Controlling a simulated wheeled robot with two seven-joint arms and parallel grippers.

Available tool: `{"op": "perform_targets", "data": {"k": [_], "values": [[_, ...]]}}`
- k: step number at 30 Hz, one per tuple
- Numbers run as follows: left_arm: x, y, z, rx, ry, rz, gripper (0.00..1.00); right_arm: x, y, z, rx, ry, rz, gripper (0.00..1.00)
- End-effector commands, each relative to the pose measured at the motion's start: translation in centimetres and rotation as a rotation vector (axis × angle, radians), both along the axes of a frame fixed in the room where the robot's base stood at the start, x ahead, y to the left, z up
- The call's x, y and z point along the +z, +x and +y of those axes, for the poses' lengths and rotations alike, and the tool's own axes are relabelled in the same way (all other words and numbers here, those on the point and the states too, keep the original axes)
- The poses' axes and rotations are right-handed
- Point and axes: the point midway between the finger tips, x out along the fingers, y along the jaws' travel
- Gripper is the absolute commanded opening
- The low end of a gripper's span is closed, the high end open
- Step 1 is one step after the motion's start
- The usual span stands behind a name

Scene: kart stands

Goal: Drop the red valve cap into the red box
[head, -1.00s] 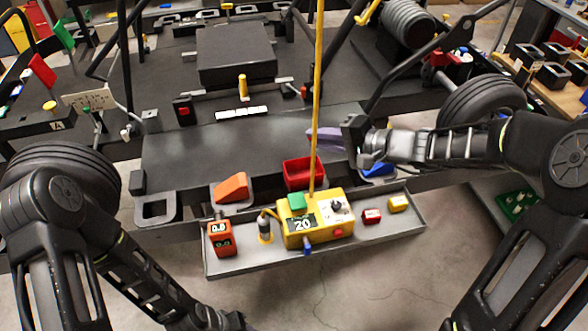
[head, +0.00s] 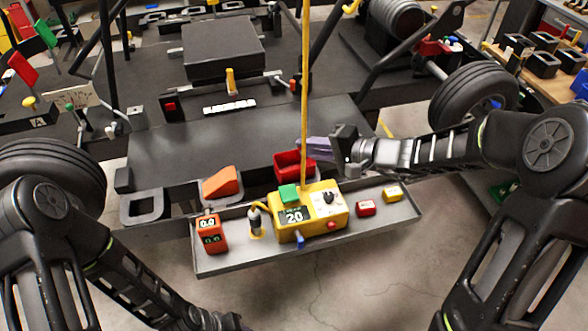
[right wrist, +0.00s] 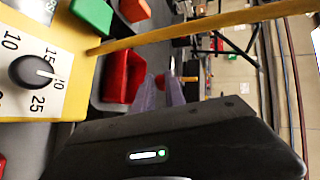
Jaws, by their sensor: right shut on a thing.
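The red box (head: 289,169) is an open bin behind the yellow device, and its open side shows in the right wrist view (right wrist: 122,75). My right gripper (head: 308,146) comes in from the right, with its pale purple fingers just above and behind the box's right side. In the right wrist view the fingers (right wrist: 163,92) are close together beside the box. A small bit of red between their tips appears to be the red valve cap (right wrist: 160,80); it is mostly hidden. My left gripper (head: 228,322) is at the bottom edge, its fingers cut off.
A yellow device (head: 312,212) with a dial and a tall yellow pole stands on the grey tray (head: 270,258) in front of the box. An orange wedge (head: 221,184) lies left of the box.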

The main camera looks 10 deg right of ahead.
Motion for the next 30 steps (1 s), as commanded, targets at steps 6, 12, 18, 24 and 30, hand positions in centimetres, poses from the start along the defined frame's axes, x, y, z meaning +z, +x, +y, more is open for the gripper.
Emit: {"op": "perform_targets", "data": {"k": [6, 12, 18, 24, 30], "values": [[0.0, 0.0, 0.0, 0.0, 0.0, 0.0, 0.36, 0.0, 0.0, 0.0, 0.0, 0.0, 0.0, 0.0], [0.0, 0.0, 0.0, 0.0, 0.0, 0.0, 0.36, 0.0, 0.0, 0.0, 0.0, 0.0, 0.0, 0.31], [0.0, 0.0, 0.0, 0.0, 0.0, 0.0, 0.36, 0.0, 0.0, 0.0, 0.0, 0.0, 0.0, 0.41], [0.0, 0.0, 0.0, 0.0, 0.0, 0.0, 0.36, 0.1, 0.0, -0.1, -0.001, 0.0, 0.0, 0.41], [-0.4, 0.0, 0.0, 0.0, -0.001, -0.001, 0.36, 0.6, -1.0, -1.3, -0.003, 0.0, -0.003, 0.41]]}}
